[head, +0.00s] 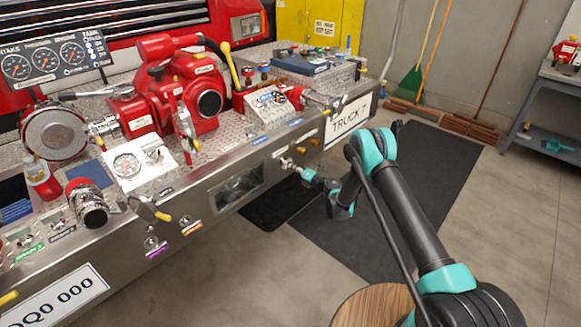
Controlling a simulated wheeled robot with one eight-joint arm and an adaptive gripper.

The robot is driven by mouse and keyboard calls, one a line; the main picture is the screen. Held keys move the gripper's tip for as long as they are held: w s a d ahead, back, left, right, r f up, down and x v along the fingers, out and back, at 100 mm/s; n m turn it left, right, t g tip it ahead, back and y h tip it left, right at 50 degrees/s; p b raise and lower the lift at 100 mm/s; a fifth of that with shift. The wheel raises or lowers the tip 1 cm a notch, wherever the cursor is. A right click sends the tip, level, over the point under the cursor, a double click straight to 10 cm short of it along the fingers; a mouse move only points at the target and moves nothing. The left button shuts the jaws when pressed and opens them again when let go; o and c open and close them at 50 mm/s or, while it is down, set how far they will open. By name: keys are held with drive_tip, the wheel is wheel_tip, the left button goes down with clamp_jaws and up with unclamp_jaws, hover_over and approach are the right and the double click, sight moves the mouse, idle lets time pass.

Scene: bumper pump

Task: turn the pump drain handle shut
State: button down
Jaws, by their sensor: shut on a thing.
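The pump drain handle (287,162) is a small metal fitting on the front face of the steel bumper (215,170), right of the recessed dark window. My gripper (298,170) reaches it from the right and is shut on it. The fingers cover much of the handle, so its exact angle is hard to tell. A small pale label sits just above it, too small to read. The red pump (180,95) stands on top of the bumper, behind and left of my gripper.
A yellow-tipped handle (149,209) juts out from the bumper face at the left. Dark mats (420,190) cover the floor. A wooden round top (375,308) is at the bottom. A workbench (550,110) stands far right.

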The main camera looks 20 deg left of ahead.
drive_tip(key=shift+a+m, duration=0.1)
drive_tip(key=shift+m, duration=3.5)
drive_tip(key=c, duration=1.6)
unclamp_jaws()
